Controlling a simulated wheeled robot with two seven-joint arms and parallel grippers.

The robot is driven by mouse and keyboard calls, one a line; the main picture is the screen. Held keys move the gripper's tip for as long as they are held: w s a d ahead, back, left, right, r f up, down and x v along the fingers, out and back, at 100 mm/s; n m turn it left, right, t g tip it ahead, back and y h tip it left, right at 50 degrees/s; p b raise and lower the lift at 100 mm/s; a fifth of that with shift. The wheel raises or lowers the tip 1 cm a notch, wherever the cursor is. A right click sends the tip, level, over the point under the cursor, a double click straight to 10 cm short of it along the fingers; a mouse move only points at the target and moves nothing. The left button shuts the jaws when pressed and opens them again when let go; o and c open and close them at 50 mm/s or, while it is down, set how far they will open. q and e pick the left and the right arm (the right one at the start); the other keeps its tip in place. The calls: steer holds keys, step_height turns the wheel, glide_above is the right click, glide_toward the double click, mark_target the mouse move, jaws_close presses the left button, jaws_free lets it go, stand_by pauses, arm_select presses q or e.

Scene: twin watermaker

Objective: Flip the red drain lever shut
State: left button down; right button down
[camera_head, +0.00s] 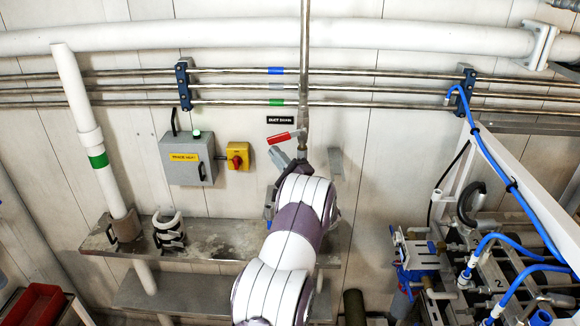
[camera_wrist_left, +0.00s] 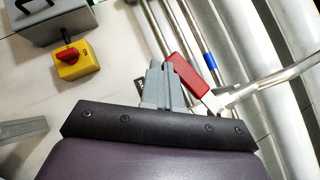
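The red drain lever (camera_head: 279,138) sticks out to the left of a vertical metal pipe (camera_head: 304,75), just below a small black label. It slants slightly down to the left. It also shows in the left wrist view (camera_wrist_left: 187,74), joined to a metal stem at its lower right end. My left gripper (camera_head: 279,155) is just below the lever in the head view. Its grey fingers (camera_wrist_left: 163,68) are together with nothing visible between them. Their tips are close beside the lever; I cannot tell whether they touch it. My right gripper is in neither view.
A yellow box with a red rotary switch (camera_head: 237,156) and a grey box (camera_head: 187,159) are on the wall at left. Horizontal pipes (camera_head: 400,88) run above. A metal shelf (camera_head: 225,240) lies below. Blue hoses and machinery (camera_head: 480,270) fill the right side.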

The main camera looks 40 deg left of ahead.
arm_select(q)
steer(key=shift+s+a+r, duration=0.2)
steer(key=shift+a+r, duration=0.15)
steer(key=shift+r, duration=0.25)
steer(key=shift+s+a+r, duration=0.2)
steer(key=shift+a+r, duration=0.15)
steer(key=shift+r, duration=0.25)
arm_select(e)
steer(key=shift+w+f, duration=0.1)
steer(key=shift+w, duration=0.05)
